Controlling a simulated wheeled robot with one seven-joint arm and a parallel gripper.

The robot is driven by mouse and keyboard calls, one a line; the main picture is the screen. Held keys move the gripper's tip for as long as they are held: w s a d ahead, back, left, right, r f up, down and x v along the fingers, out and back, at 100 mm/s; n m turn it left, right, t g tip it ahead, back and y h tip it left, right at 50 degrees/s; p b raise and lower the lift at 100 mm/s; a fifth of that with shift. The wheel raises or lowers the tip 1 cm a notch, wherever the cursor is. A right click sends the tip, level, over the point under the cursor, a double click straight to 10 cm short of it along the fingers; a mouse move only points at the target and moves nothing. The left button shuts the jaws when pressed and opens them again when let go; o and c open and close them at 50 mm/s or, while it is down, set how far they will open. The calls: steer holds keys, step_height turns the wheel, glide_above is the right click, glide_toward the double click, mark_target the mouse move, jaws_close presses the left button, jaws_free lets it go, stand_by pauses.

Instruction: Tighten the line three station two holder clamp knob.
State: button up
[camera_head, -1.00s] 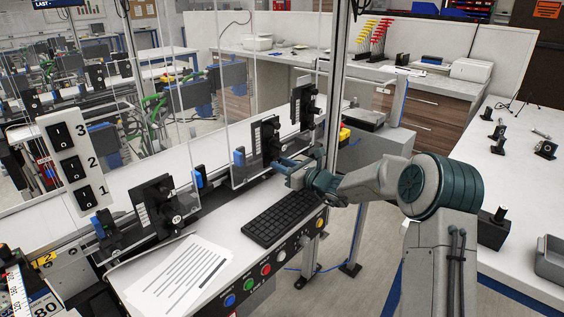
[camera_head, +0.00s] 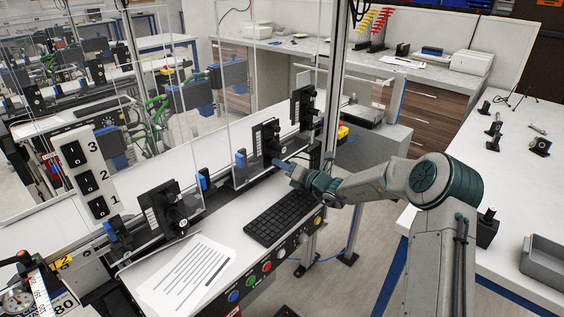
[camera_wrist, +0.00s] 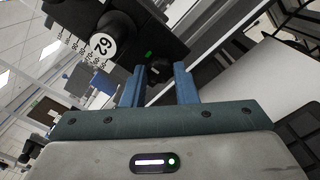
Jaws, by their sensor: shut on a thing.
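The middle black holder (camera_head: 268,138) stands on the conveyor rail, between a nearer holder (camera_head: 165,208) and a farther one (camera_head: 302,106). My gripper (camera_head: 280,164) reaches it from the right, low on its front side. In the wrist view, the holder's black body (camera_wrist: 165,30) fills the top, with a round white "62" label and a small green light. A small dark clamp knob (camera_wrist: 159,70) sits between the blue fingertips of my gripper (camera_wrist: 160,76), which is shut on it. The knob is partly in shadow, and its turn angle cannot be told.
A keyboard (camera_head: 280,217) and a printed sheet (camera_head: 187,275) lie on the front ledge, above a row of coloured buttons. Clear panels (camera_head: 255,90) hang over the line. A switch panel (camera_head: 88,175) numbered 1 to 3 stands at left. A bench (camera_head: 470,190) is at right.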

steer(key=shift+d+r+m, duration=0.1)
steer(key=shift+r+m, duration=0.05)
steer(key=shift+m, duration=0.15)
steer(key=o, duration=1)
steer(key=shift+w, duration=0.1)
steer(key=b+v, duration=0.1)
steer(key=v, duration=1.3)
steer(key=shift+b, duration=0.4)
